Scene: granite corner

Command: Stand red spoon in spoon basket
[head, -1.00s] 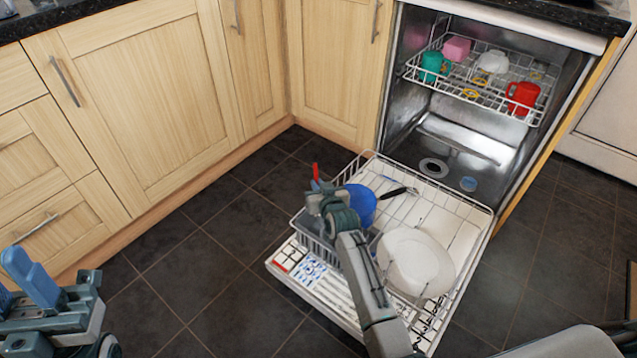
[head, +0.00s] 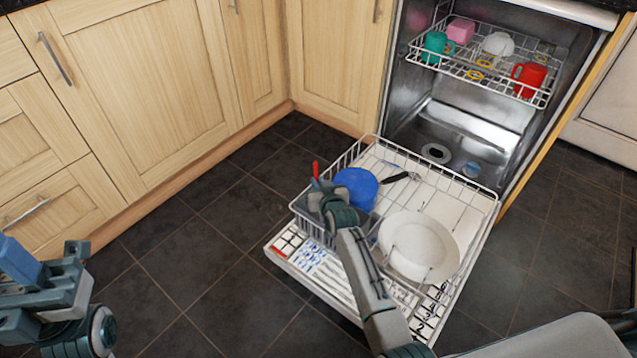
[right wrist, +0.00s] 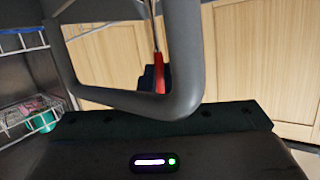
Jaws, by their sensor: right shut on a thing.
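The red spoon (head: 316,170) shows as a short upright red piece above my right gripper (head: 324,192) in the head view. In the right wrist view its red part (right wrist: 160,75) is between the dark finger pads, with a thin stem above it. My right gripper is shut on the spoon, over the grey spoon basket (head: 309,222) at the left side of the lower rack. The gripper hides part of the basket and the spoon's lower part, so I cannot tell how deep it is. My left gripper (head: 22,262) is at the lower left, away from the rack; its jaw opening is unclear.
The lower rack (head: 460,192) is pulled out over the open door. It holds a blue bowl-like thing (head: 357,186), a white plate (head: 420,246) and a black-handled utensil (head: 397,177). The upper rack (head: 480,68) holds cups, including a red mug (head: 529,78). Cabinets stand left.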

